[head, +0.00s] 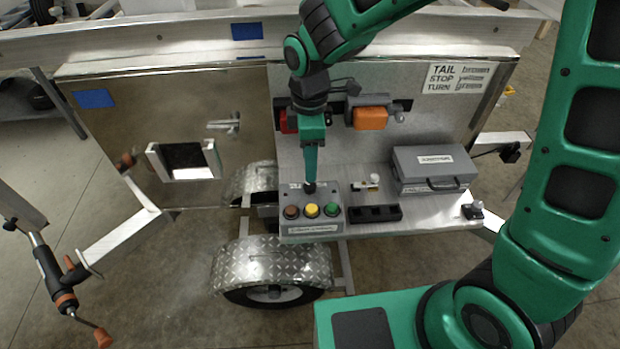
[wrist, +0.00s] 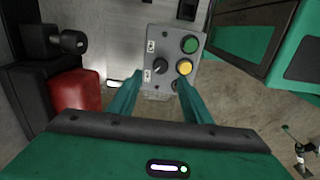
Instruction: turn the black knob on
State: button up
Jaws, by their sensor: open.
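The black knob (wrist: 160,66) is on the face of a grey control box (wrist: 168,36), with small white labels beside it. In the head view the knob (head: 309,188) shows at the back of the box (head: 312,226), just under my gripper (head: 310,180). In the wrist view my gripper (wrist: 160,78) is open, its two green fingers pointing at the box. The knob appears between the fingertips, a little beyond them. I cannot tell whether a finger touches it. The pointer direction of the knob is too small to read surely.
A green button (wrist: 190,45) and a yellow button (wrist: 184,67) sit beside the knob; a red-brown button (head: 291,212) is at the box's left. A black tray (head: 375,214), a grey case (head: 433,168) and an orange lamp (head: 370,118) are nearby.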

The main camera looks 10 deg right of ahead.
aim_at(310, 185)
notch_tip(310, 185, down, 8)
jog(key=shift+r, duration=0.25)
jog(key=c, duration=1.1)
